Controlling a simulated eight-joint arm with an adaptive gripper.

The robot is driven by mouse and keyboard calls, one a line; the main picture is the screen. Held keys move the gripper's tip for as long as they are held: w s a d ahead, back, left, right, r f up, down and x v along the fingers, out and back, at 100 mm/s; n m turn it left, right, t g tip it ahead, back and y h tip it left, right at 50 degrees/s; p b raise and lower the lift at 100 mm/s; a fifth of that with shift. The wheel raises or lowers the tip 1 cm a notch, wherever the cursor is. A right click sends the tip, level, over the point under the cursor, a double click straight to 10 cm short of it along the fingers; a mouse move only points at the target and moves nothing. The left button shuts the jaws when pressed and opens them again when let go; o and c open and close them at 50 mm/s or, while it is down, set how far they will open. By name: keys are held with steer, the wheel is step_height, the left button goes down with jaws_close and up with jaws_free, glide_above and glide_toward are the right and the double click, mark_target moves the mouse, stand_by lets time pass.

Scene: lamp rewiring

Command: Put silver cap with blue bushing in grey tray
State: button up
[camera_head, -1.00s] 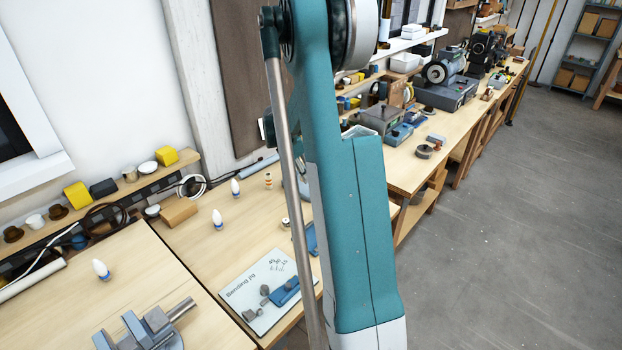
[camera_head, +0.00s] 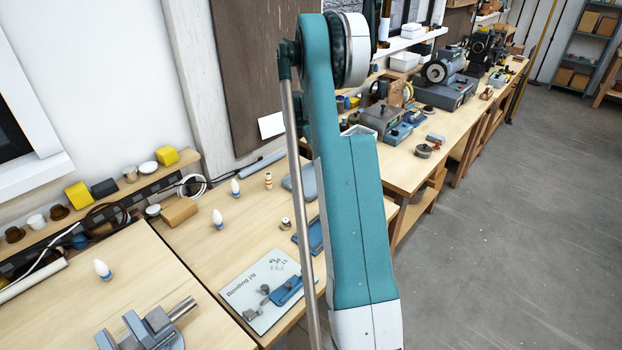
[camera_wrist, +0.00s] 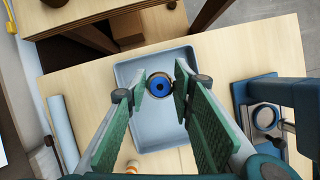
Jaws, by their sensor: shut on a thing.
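The silver cap with the blue bushing (camera_wrist: 160,86) is between the fingertips of my gripper (camera_wrist: 159,88) in the wrist view. It shows as a silver ring with a blue, dark-centred middle. My gripper is shut on it. The grey tray (camera_wrist: 141,138) is a shallow rectangular tray lying behind the cap in that view, and the cap appears over its inside. The height of the cap above the tray floor is hard to tell. In the head view, part of the grey tray (camera_head: 307,182) shows beside my arm, which hides my gripper and the held cap.
A grey cylinder (camera_wrist: 62,130) lies left of the tray. A blue device with a round opening (camera_wrist: 264,117) stands to its right. An orange-and-white striped piece (camera_wrist: 132,166) is near the tray's front edge. Bulbs (camera_head: 218,219) and a bending jig (camera_head: 268,290) stand on the bench.

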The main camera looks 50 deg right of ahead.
steer(key=shift+f, duration=3.15)
steer(key=shift+f, duration=0.1)
steer(key=shift+f, duration=1.75)
steer(key=shift+f, duration=0.2)
steer(key=o, duration=1)
steer(key=shift+c, duration=0.2)
steer(key=shift+r, duration=0.25)
steer(key=v, duration=1.2)
